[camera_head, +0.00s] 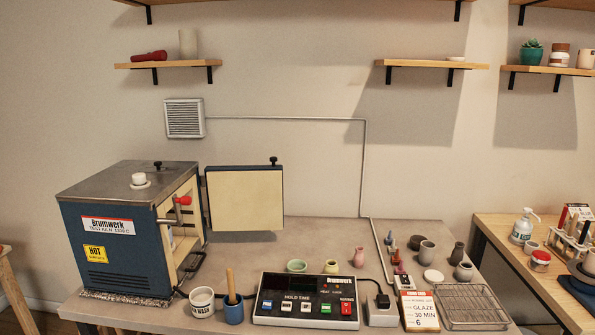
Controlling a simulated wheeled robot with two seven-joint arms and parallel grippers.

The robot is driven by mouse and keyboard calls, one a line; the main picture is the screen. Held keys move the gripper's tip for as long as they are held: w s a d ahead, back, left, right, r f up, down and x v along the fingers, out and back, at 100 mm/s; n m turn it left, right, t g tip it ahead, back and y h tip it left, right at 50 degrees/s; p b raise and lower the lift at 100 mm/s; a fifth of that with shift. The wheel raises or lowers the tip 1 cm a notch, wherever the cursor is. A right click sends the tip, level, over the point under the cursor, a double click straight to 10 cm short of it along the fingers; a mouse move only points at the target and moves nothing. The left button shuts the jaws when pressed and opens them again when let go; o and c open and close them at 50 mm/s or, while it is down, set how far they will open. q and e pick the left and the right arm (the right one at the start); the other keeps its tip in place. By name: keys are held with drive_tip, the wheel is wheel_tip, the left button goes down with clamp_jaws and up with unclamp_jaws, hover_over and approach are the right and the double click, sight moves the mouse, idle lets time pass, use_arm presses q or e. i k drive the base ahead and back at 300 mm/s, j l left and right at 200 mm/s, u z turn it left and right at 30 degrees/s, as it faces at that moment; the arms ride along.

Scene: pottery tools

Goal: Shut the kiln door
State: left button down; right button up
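The kiln (112,245) is a dark blue box with a grey top at the left of the table. Its opening, on its right side, shows a cream interior (185,243). The kiln door (244,200) stands wide open behind and to the right of the opening, its cream inner face towards me and a black knob on its top edge. A red-knobbed lever (183,201) sticks out at the opening's front edge. Neither of my grippers is in view.
A control box (305,302), a white cup (202,303) and a blue pot with a wooden handle (233,308) stand in front. Small pots, a glaze card (419,311) and a wire rack (470,305) are at right. The tabletop below the door looks clear.

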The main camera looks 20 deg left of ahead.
sight(240, 197)
drive_tip(key=i+l, duration=0.1)
drive_tip(key=i, duration=0.7)
drive_tip(key=i+l+z, duration=0.15)
drive_tip(key=i, duration=0.7)
